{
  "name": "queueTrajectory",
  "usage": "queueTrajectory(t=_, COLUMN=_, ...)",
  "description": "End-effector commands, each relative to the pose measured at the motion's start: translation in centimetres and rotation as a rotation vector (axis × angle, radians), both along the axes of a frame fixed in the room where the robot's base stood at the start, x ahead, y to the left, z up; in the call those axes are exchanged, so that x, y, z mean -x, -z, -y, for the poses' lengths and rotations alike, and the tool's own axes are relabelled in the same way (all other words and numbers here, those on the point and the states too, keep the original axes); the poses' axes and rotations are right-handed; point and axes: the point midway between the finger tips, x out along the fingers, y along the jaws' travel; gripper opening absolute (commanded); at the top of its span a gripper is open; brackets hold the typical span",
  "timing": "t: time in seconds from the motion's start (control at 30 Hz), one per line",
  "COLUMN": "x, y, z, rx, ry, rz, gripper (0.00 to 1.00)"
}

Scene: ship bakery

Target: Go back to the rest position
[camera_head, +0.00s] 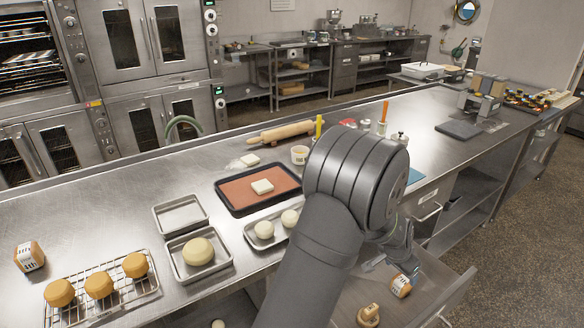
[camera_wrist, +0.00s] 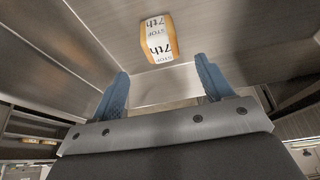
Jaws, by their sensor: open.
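My gripper (camera_wrist: 163,80) is open, with its two blue fingers apart and nothing between them in the wrist view. In the head view my gripper (camera_head: 392,265) points down over an open drawer (camera_head: 437,293) at the lower right, partly hidden by my arm. A wooden block with a white "7th STOP" label (camera_wrist: 157,38) lies in the drawer beyond the fingertips. It also shows in the head view (camera_head: 401,286), close to the fingers but apart from them in the wrist view.
A wooden knobbed piece (camera_head: 368,315) is in the drawer's lower part. The steel counter holds a wire rack (camera_head: 125,292) of buns, dough trays (camera_head: 216,255), a red-brown mat tray (camera_head: 285,181) and a rolling pin (camera_head: 292,132). A labelled block (camera_head: 29,257) stands at far left.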

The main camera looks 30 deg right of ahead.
Motion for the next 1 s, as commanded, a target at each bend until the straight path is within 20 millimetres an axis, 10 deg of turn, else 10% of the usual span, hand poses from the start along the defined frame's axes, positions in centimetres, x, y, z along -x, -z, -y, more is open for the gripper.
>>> queueTrajectory(t=0.6, x=0.0, y=8.6, z=3.5, rx=-0.002, ry=0.000, rz=0.000, gripper=0.72)
queueTrajectory(t=1.0, x=0.0, y=10.0, z=4.2, rx=0.001, ry=0.001, rz=0.001, gripper=0.72)
